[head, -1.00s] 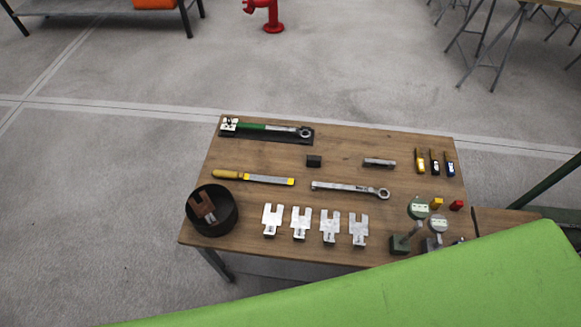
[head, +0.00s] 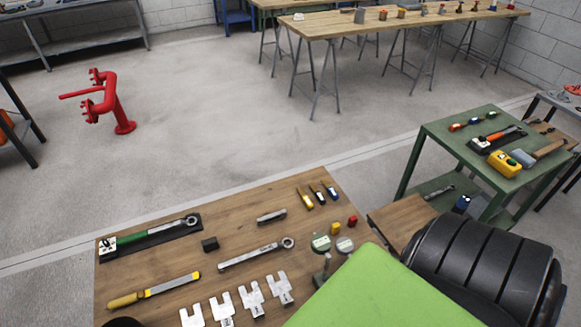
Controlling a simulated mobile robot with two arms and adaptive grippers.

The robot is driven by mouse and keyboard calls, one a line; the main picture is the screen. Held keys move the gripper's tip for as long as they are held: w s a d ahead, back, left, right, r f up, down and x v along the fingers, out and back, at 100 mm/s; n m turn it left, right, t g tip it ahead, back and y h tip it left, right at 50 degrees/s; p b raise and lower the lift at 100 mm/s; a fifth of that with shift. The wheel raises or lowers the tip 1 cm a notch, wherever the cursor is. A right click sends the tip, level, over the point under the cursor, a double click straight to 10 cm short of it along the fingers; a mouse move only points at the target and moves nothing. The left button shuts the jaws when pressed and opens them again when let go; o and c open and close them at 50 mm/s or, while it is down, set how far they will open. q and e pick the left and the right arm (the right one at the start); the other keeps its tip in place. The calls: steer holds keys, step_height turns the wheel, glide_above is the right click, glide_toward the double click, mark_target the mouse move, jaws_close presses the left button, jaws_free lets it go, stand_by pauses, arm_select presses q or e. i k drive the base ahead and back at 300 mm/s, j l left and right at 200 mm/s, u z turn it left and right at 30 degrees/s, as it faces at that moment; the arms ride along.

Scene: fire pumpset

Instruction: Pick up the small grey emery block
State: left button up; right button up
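A small dark grey block (head: 210,244), which looks like the emery block, lies on the wooden table (head: 232,290) in the head view. It sits between the green-handled torque wrench (head: 150,237) on its black tray and the silver ring-ended wrench (head: 256,254). Nothing touches it. A slim grey metal piece (head: 271,216) lies farther right. Neither of my grippers is in view.
A yellow-handled file (head: 155,291) and several silver fork-shaped pieces (head: 251,299) lie nearer. Small coloured tools (head: 318,195) are at the table's right. A green cart (head: 450,135) stands right. A red pipe stand (head: 112,105) is at left. Open floor lies beyond the table.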

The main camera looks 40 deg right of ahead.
mark_target(211, 245)
steer(key=z, duration=4.45)
steer(key=u, duration=3.8)
steer(key=j+z, duration=0.25)
steer(key=z, duration=0.15)
steer(key=k+j+z, duration=0.15)
steer(key=z, duration=0.3)
steer(key=k+j+z, duration=0.15)
steer(key=j+z, duration=0.25)
steer(key=l, duration=0.1)
